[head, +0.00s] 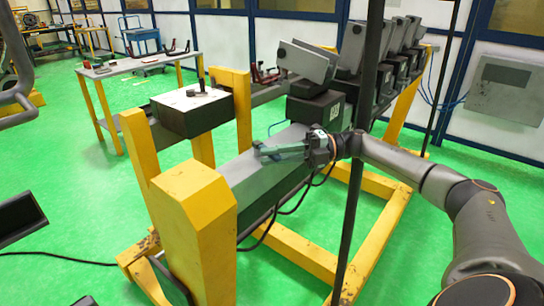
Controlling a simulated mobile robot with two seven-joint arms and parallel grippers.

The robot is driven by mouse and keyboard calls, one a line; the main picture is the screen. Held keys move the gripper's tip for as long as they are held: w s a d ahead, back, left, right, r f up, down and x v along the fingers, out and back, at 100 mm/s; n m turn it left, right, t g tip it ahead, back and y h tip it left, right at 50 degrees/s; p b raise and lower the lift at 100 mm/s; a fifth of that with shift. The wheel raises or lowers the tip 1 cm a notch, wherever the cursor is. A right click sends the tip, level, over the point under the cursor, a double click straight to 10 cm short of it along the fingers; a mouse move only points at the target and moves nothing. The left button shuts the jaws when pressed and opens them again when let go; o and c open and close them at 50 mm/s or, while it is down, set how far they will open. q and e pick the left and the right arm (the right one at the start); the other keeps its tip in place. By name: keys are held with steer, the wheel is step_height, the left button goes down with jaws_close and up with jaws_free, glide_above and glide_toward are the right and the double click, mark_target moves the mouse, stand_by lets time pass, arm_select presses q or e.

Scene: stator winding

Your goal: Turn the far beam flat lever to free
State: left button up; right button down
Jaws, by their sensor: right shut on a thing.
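My right gripper (275,151) reaches in from the right, level and pointing left, over the grey beam (262,172) between the yellow posts. Its fingers are shut on what seems to be the flat lever, a small dark piece at the fingertips. The fingers hide most of the lever, so I cannot tell which way it is turned. A dark box with a pale top (192,98) sits farther back on the left, with a small dark knob on it. My left gripper is not in view.
A yellow post (194,230) stands close in front. Several grey boxes with tilted lids (306,62) line the back. A dark upright pole (358,215) crosses in front of my right arm. Black cables (277,215) hang below the beam. Green floor is open at left.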

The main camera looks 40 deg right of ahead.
steer(key=c, duration=1.1)
jaws_free()
steer(key=shift+d, duration=0.1)
steer(key=shift+s+d, duration=0.1)
steer(key=shift+d, duration=0.2)
steer(key=b+v, duration=0.1)
steer(key=v, duration=0.5)
steer(key=shift+s+d+b, duration=0.25)
steer(key=shift+d+b, duration=0.05)
steer(key=shift+d, duration=0.05)
